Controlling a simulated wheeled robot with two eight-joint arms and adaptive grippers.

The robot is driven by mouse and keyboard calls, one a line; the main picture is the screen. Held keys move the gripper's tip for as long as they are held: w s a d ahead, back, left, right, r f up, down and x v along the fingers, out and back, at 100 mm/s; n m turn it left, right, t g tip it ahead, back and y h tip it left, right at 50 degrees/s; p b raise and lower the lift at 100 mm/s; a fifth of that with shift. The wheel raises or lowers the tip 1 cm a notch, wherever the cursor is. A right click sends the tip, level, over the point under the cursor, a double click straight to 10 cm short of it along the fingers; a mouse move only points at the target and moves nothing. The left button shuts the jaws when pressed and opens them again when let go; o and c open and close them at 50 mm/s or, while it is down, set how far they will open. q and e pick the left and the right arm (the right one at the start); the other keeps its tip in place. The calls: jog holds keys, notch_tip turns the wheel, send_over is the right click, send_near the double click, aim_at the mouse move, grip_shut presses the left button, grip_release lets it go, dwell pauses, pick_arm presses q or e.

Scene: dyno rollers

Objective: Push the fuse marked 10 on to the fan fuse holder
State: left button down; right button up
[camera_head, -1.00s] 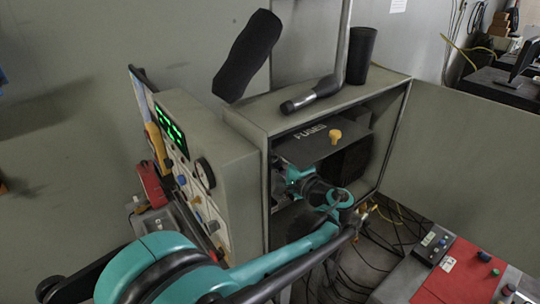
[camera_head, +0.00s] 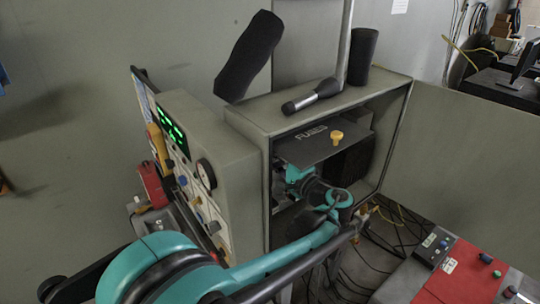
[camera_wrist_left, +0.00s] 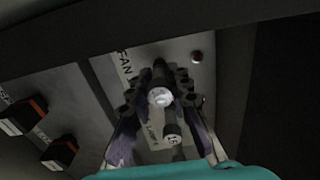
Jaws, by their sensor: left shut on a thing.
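In the left wrist view, my left gripper (camera_wrist_left: 160,84) is shut on a dark fuse (camera_wrist_left: 160,97) with a shiny pale end. It is in front of a light plate (camera_wrist_left: 143,57) lettered FAN. I cannot read a 10 on the fuse, and its contact with the fan fuse holder is hidden. A smaller dark cylinder with a pale end (camera_wrist_left: 172,131) shows below the fuse. In the head view, my left arm reaches into the cabinet (camera_head: 254,115), under the flap lettered FUSES (camera_head: 312,143). The fingertips are hidden there. My right gripper is not in view.
Two dark, red-edged blocks (camera_wrist_left: 22,117) (camera_wrist_left: 60,153) are left of the gripper in the wrist view. The flap's yellow knob (camera_head: 336,136) is above my wrist. A control panel with knobs (camera_head: 190,165) stands left of the opening. A black-handled tool (camera_head: 312,96) lies on top.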

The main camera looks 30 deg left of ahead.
pick_arm(q)
jog(key=shift+w+a, duration=0.15)
jog(key=shift+a, duration=0.3)
jog(key=c, duration=1.3)
grip_release()
jog(key=shift+d, duration=0.1)
jog(key=v, duration=1.1)
jog(key=shift+s+d, duration=0.2)
jog(key=shift+d, duration=0.15)
jog(key=shift+f, duration=0.1)
